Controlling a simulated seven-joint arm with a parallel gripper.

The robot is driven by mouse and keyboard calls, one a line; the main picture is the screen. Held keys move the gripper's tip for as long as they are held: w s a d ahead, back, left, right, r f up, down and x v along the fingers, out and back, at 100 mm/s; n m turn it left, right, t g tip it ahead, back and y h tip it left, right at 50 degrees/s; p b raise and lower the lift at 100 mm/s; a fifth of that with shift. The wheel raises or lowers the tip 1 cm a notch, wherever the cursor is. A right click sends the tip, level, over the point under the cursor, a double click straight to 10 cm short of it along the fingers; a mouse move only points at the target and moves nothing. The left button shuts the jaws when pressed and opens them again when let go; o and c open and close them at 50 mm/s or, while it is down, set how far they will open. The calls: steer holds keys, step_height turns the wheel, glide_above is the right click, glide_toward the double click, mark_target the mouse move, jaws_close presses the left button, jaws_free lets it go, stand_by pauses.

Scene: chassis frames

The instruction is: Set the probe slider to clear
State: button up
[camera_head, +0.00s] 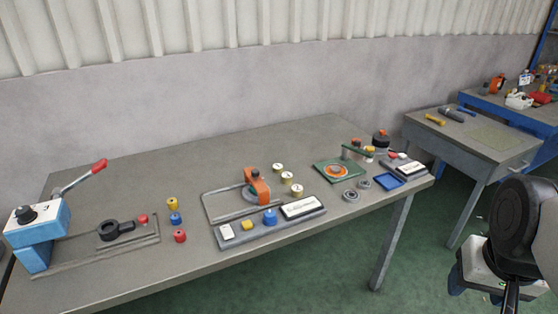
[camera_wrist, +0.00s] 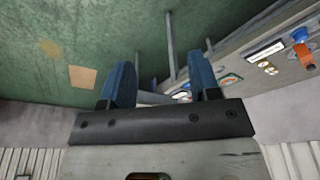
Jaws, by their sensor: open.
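The middle fixture on the bench has an orange block with a dark knob (camera_head: 257,186) inside a grey rail frame (camera_head: 207,208). In front lies a grey panel (camera_head: 262,231) with a yellow button (camera_head: 247,225), a blue button (camera_head: 269,217) and white labels (camera_head: 298,207) too small to read. I cannot tell for sure which part is the probe slider. In the wrist view, the orange block (camera_wrist: 304,55) shows at the right edge. My gripper (camera_wrist: 163,80) is open and empty, its blue fingers apart over the floor, away from the bench.
A press with a red-tipped lever (camera_head: 98,166) stands at the left. Loose coloured cylinders (camera_head: 175,219) and pale discs (camera_head: 287,178) lie near the middle fixture. A green plate (camera_head: 325,174) and blue tray (camera_head: 388,182) are at the right. A second table (camera_head: 470,140) stands beyond a gap.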

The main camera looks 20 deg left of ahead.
steer(key=w+a+r, duration=0.2)
steer(key=w+a, duration=0.2)
steer(key=w, duration=0.4)
steer(key=w+a+r, duration=0.2)
steer(key=w+a, duration=0.3)
steer(key=w, duration=0.2)
steer(key=g, duration=0.3)
glide_above(255, 170)
steer(key=f, duration=1.3)
steer(key=shift+s+d, duration=0.1)
steer(key=shift+d, duration=0.3)
steer(key=shift+a+f, duration=0.15)
steer(key=shift+a, duration=0.2)
steer(key=shift+f, duration=3.95)
jaws_close()
